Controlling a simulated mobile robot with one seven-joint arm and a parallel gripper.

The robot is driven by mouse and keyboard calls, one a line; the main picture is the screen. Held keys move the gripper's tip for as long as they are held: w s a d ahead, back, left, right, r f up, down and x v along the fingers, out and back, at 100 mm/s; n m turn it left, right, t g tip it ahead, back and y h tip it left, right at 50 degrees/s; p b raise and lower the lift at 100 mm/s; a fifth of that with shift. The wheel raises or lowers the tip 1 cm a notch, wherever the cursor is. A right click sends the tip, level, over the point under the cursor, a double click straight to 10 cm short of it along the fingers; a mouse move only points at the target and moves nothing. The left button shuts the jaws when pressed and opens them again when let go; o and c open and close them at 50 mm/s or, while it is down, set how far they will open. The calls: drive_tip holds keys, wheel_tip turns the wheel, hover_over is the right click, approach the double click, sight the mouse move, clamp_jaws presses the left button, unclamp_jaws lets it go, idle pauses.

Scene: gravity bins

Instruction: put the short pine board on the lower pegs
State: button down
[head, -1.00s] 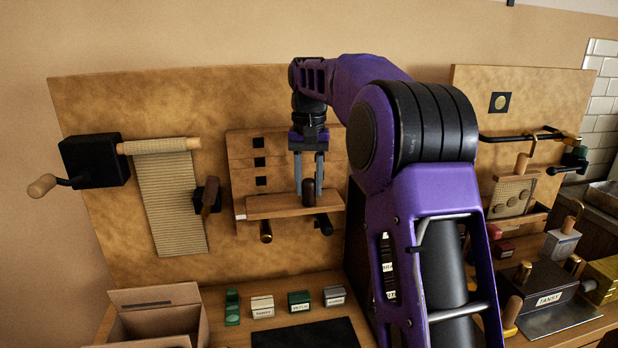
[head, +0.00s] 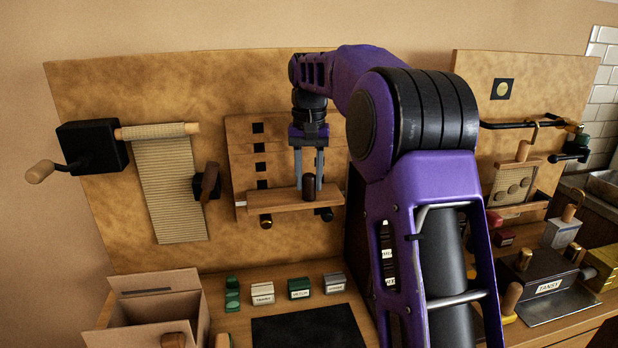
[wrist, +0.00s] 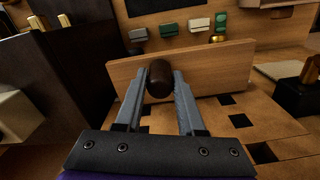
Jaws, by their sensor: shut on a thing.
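The short pine board (head: 275,203) lies level across the front of the slotted wooden back panel (head: 243,160) in the head view. A dark brown knob (head: 308,187) stands on it. My gripper (head: 309,182) points down with its two grey fingers on either side of the knob, shut on it; the wrist view also shows the knob (wrist: 159,79) between the fingers and the board (wrist: 215,73) beyond. The left lower peg (head: 265,221) and right lower peg (head: 325,214) show just under the board. I cannot tell whether the board touches them.
A roller with hanging ribbed cloth (head: 170,185) is left of the panel, with a dark bracket (head: 207,183) between. Below are an open box (head: 150,315), several small labelled blocks (head: 299,288) and a black mat (head: 308,328). My arm hides the area right of the panel.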

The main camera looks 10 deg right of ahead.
drive_tip(key=shift+f, duration=0.35)
drive_tip(key=shift+c, duration=2.2)
unclamp_jaws()
wheel_tip(320, 180, up, 17)
drive_tip(key=p, duration=0.3)
drive_tip(key=shift+r, duration=0.15)
